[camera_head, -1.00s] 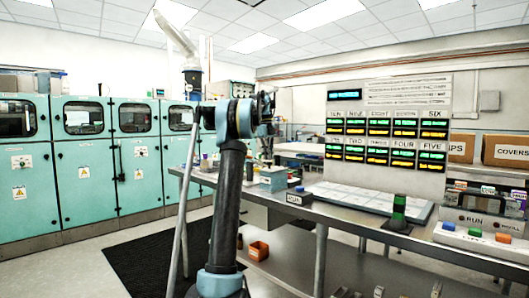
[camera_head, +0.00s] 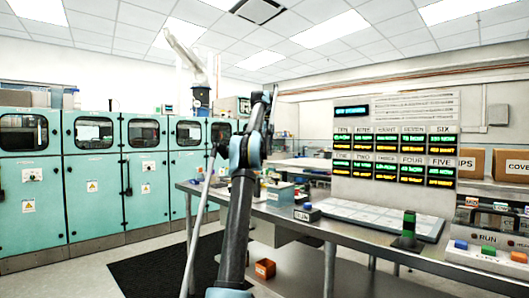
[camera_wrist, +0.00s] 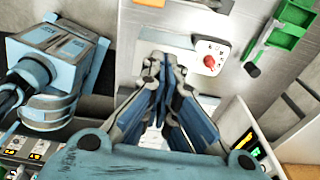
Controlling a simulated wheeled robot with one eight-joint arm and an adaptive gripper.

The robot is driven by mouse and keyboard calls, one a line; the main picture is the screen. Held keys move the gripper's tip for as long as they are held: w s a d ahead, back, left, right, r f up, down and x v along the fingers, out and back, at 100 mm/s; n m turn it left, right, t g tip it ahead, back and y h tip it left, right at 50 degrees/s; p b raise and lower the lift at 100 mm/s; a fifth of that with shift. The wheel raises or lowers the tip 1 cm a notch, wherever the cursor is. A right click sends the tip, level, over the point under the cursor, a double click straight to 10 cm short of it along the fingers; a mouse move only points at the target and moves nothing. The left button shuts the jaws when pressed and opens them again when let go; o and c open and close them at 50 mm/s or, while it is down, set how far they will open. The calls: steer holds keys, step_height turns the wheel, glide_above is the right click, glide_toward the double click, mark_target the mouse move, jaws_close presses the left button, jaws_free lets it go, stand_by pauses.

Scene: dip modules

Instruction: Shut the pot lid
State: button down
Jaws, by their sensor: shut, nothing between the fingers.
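My gripper (camera_wrist: 161,62) is shut and empty in the wrist view, its fingertips together in front of a pale unit. That unit has a control face with a red knob (camera_wrist: 209,61) just right of the fingertips; the fingers hide part of it. I cannot pick out a pot or its lid with certainty in either view. In the head view my arm rises in the middle and its end hides part of the bench behind it; the fingers cannot be made out there.
A metal bench (camera_head: 340,235) runs to the right with a small blue-topped box (camera_head: 307,212), a pale flat tray (camera_head: 370,217) and a green-and-black block (camera_head: 408,229). A display board (camera_head: 395,140) stands behind. Green cabinets (camera_head: 95,190) line the left. An orange bin (camera_head: 265,269) sits below.

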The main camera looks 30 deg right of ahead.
steer(key=shift+w+a+r, duration=0.15)
steer(key=shift+w+r, duration=0.4)
steer(key=shift+r, duration=0.05)
steer(key=shift+r, duration=0.15)
steer(key=shift+w+a, duration=0.1)
